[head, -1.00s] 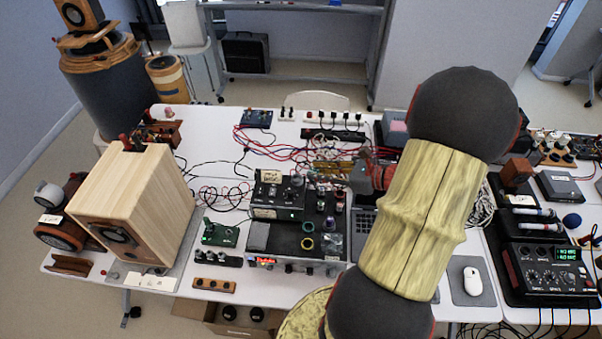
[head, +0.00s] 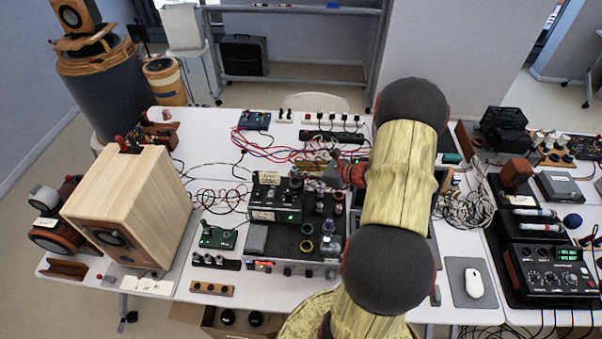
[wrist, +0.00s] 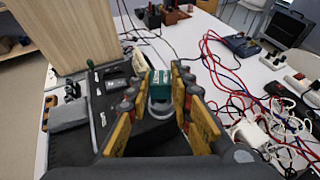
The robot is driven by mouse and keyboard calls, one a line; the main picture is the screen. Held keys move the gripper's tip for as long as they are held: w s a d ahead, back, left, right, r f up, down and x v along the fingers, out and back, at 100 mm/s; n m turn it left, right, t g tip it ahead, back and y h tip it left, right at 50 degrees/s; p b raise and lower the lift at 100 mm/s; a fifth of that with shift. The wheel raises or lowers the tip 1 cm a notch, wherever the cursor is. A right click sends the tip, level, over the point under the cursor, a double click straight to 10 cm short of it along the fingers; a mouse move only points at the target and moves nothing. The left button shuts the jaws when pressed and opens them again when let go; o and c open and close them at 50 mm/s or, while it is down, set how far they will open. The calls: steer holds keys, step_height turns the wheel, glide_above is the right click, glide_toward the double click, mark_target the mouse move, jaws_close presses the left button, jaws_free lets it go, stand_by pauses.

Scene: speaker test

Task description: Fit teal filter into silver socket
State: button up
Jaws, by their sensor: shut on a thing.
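The teal filter (wrist: 159,80) is between the two yellow-padded fingers of my gripper (wrist: 159,72) in the wrist view, and my gripper is shut on it. A pale grey round piece (wrist: 160,108) shows just below the filter in that view. I cannot tell whether it is the silver socket or part of what I hold. In the head view my gripper (head: 333,171) is over the back of the black equipment unit, and the filter cannot be made out there. Several small coloured rings (head: 306,246) stand on the unit; I cannot tell which is silver.
The black equipment unit (head: 281,245) sits mid-table, with a smaller labelled box (head: 276,200) on it. A large wooden speaker (head: 137,205) stands at left. Red and black cables (head: 285,150) lie behind. A mouse (head: 473,283) and mixer (head: 545,262) are at right.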

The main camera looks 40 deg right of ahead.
steer(key=shift+f, duration=0.6)
steer(key=shift+f, duration=0.1)
steer(key=shift+f+b, duration=0.25)
steer(key=shift+b, duration=0.05)
steer(key=o, duration=1)
steer(key=shift+o, duration=0.2)
steer(key=shift+r, duration=0.1)
